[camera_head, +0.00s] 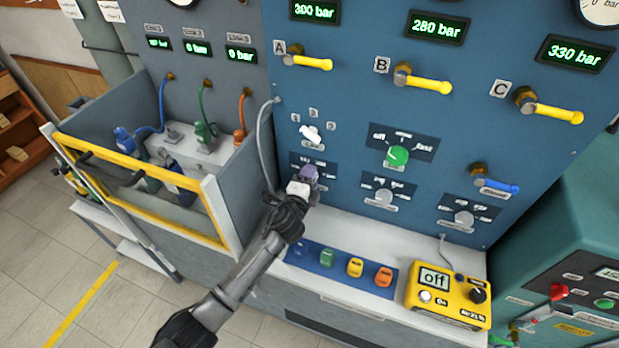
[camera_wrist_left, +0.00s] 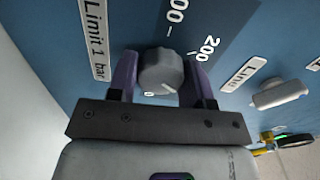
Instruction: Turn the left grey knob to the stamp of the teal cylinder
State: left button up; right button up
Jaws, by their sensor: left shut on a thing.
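My left gripper (camera_head: 308,174) is at the left grey knob on the blue panel and covers most of it in the head view. In the left wrist view its two purple fingers (camera_wrist_left: 160,82) are shut on the left grey knob (camera_wrist_left: 161,72), one on each side. The knob has a light mark at its lower edge. Beside it show "200", a partly cut number ending in "00", and the label "Limit 1 bar". Several small cylinders, including a dark green one (camera_head: 146,178) and a navy one (camera_head: 175,184), stand behind the yellow-framed guard. I cannot tell which is teal or read a stamp.
A middle grey knob (camera_head: 384,196) and a right grey knob (camera_head: 464,218) sit to the right. A white switch (camera_head: 311,134) and a green knob (camera_head: 398,155) are above. A yellow box (camera_head: 448,295) stands on the ledge. A grey hose (camera_head: 263,145) hangs close left of the gripper.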

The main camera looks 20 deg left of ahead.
pick_arm(q)
jog(key=o, duration=0.9)
jog(key=s, duration=1.3)
jog(key=shift+s+a, duration=0.1)
jog(key=shift+s, duration=0.3)
jog(key=s+a+f+n+g+y, duration=0.1)
jog(key=s+f+n+g, duration=0.35)
jog(key=s, duration=0.35)
jog(key=s+a+f+n+g+y, duration=0.1)
jog(key=s+f+n+g, duration=0.2)
jog(key=s+f+n, duration=0.3)
jog(key=s+f+n+g+h, duration=0.15)
jog(key=s+n+g, duration=0.45)
jog(key=s, duration=1.5)
jog(key=shift+m+g, duration=0.45)
jog(key=shift+m, duration=0.1)
jog(key=r+p, duration=0.6)
jog(key=p, duration=0.1)
jog(key=r+p, duration=0.6)
jog(key=r, duration=0.1)
jog(key=r+p, duration=0.7)
jog(key=shift+w+d+r+p, duration=0.15)
jog(key=shift+w+d+p, duration=0.05)
jog(key=shift+d+p, duration=0.15)
